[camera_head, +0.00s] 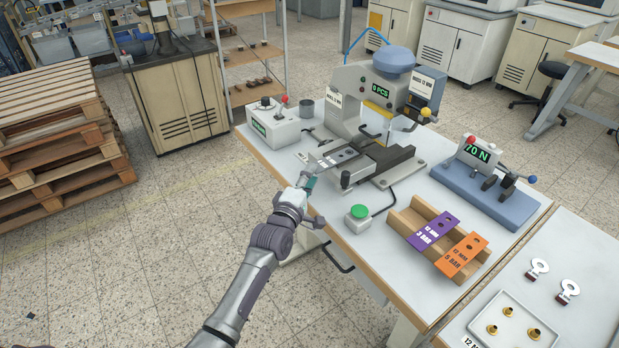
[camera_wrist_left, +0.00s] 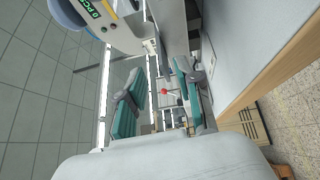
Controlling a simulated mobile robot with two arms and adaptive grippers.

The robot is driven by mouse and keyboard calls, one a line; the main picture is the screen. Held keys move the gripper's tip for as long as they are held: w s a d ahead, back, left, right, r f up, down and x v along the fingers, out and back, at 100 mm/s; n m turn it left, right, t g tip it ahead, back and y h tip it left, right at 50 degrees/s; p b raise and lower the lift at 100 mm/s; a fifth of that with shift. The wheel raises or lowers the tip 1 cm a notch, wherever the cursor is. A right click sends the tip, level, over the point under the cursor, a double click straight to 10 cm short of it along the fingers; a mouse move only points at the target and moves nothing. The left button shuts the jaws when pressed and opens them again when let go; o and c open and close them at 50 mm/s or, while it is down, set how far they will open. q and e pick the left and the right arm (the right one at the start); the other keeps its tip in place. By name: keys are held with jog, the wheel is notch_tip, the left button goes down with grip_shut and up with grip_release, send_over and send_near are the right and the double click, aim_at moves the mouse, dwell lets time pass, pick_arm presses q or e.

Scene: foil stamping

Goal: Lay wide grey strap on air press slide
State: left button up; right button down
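The wide grey strap (camera_head: 339,156) lies flat at the air press (camera_head: 350,97), its near-left end pointing toward my left arm. It appears to rest on the press slide, in line with it; the exact contact underneath is hidden. My left gripper (camera_head: 308,181) is just in front of the strap's near end and looks apart from it. In the left wrist view its two teal finger pads (camera_wrist_left: 158,100) stand apart, with background and a red knob showing between them. My right gripper is in neither view.
A wooden rack (camera_head: 397,222) holds a purple strap (camera_head: 432,231) and an orange strap (camera_head: 461,254). A green button box (camera_head: 358,217) stands in front of the press. A control box with a red-knobbed lever (camera_head: 275,122) is left; a 70 N gauge (camera_head: 480,154) is right.

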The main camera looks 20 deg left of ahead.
pick_arm(q)
jog(key=shift+s, duration=0.1)
jog(key=s+a, duration=0.1)
jog(key=s, duration=1)
jog(key=shift+s+f, duration=0.4)
jog(key=shift+a+f, duration=0.1)
